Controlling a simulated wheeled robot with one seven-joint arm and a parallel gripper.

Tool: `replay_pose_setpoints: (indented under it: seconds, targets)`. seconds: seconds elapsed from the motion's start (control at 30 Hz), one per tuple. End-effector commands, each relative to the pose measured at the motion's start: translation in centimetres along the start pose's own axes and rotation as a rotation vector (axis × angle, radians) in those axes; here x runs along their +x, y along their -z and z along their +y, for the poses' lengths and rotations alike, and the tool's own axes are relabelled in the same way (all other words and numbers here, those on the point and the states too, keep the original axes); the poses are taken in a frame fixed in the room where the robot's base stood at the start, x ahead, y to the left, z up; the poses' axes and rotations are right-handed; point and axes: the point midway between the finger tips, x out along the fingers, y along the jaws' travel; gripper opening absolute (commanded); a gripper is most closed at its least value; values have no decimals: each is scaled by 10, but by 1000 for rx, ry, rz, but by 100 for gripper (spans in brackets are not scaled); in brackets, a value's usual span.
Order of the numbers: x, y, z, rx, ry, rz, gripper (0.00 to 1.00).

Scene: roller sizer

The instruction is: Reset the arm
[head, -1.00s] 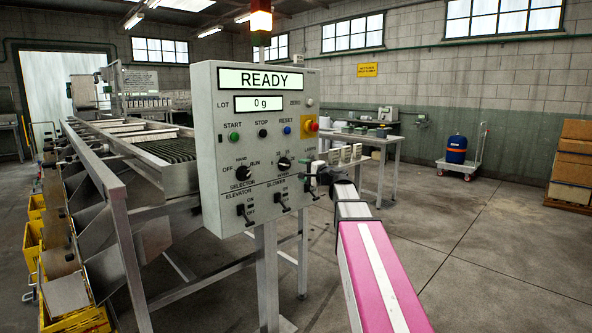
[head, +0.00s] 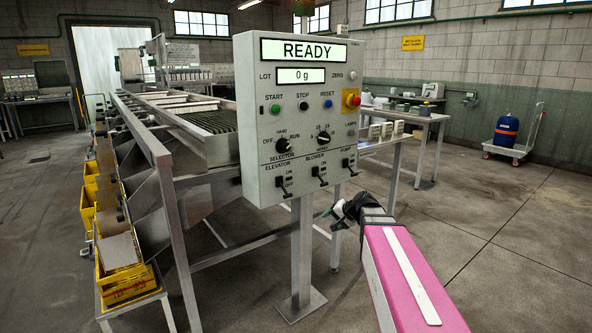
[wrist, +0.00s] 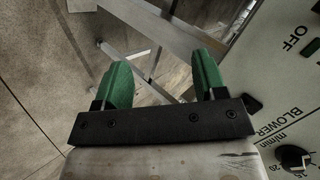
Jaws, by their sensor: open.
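My pink arm reaches in from the lower right of the head view. My gripper (head: 326,213) is at its end, low and beside the lower right corner of the control panel (head: 298,118). In the wrist view my gripper (wrist: 163,85) shows two green fingers spread apart with nothing between them. The panel's face, with BLOWER lettering and a black knob (wrist: 293,158), is at the right of the wrist view, apart from the fingers. The panel's display (head: 303,52) reads READY and the lot display (head: 301,75) reads 0 g.
The panel stands on a metal post (head: 301,250). The roller sizer frame (head: 165,200) and yellow crates (head: 125,285) are on the left. A bench (head: 425,125) is behind, and a trolley with a blue drum (head: 507,137) is at right. Floor at right is clear.

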Motion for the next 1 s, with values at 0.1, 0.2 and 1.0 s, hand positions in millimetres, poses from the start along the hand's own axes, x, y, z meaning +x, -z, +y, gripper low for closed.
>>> replay_pose_setpoints:
  seconds: [0.1, 0.2, 1.0]
  targets:
    - [13, -60, 52, -98, -185, -111, 65]
    - [16, -103, 94, -185, -340, -205, 65]
    - [-5, -187, 186, -393, -718, -440, 65]
